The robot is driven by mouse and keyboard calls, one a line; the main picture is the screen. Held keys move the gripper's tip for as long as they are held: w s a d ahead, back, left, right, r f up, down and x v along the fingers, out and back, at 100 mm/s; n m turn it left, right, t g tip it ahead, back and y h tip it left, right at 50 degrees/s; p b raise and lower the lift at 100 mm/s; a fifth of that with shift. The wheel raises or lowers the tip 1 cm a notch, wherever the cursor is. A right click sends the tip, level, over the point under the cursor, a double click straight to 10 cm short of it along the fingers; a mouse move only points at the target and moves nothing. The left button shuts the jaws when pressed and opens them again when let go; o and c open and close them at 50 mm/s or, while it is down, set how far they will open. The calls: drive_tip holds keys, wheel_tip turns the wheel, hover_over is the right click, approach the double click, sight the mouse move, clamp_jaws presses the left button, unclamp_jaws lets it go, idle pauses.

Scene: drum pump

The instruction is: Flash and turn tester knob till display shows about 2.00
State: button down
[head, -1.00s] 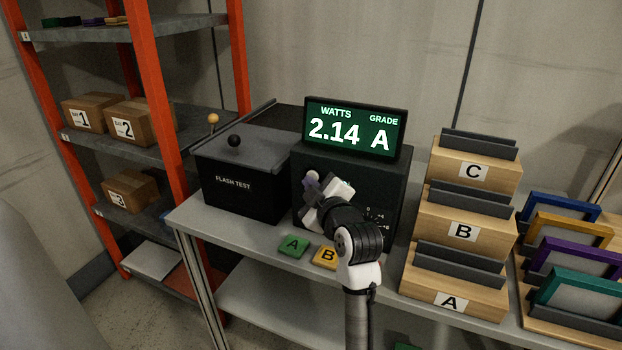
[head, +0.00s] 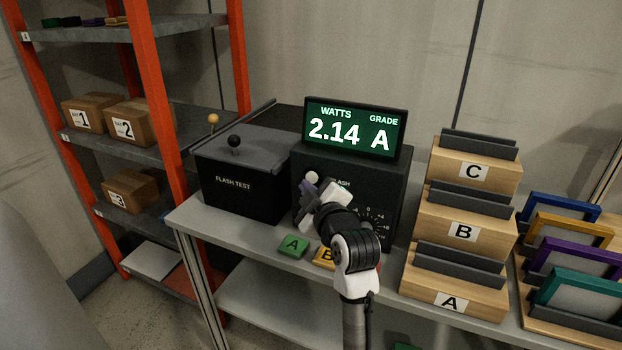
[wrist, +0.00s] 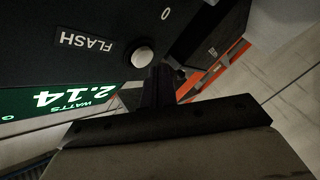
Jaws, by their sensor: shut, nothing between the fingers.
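The tester (head: 398,190) is a black box on the bench. Its display (head: 354,131) reads 2.14 watts, grade A, in green and white. The round white flash button (head: 312,177) is on its front, beside the word FLASH; it also shows in the wrist view (wrist: 142,56). My gripper (head: 306,194) is at the left of the tester's front, just below the button. In the wrist view its dark fingers (wrist: 160,86) are shut and empty, close beside the button; contact cannot be told. Part of the dial scale (head: 374,222) shows right of my wrist. The knob is hidden behind my arm.
A black flash test box (head: 240,190) with a ball-topped lever stands left of the tester. Green A (head: 293,246) and yellow B (head: 324,257) tiles lie in front. Wooden A, B and C holders (head: 462,232) stand close on the right.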

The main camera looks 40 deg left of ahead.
drive_tip(key=shift+s+d, duration=0.2)
drive_tip(key=shift+s, duration=0.6)
drive_tip(key=shift+s+d, duration=0.15)
drive_tip(key=shift+s, duration=0.7)
drive_tip(key=shift+s+d, duration=0.2)
drive_tip(key=shift+s, duration=0.6)
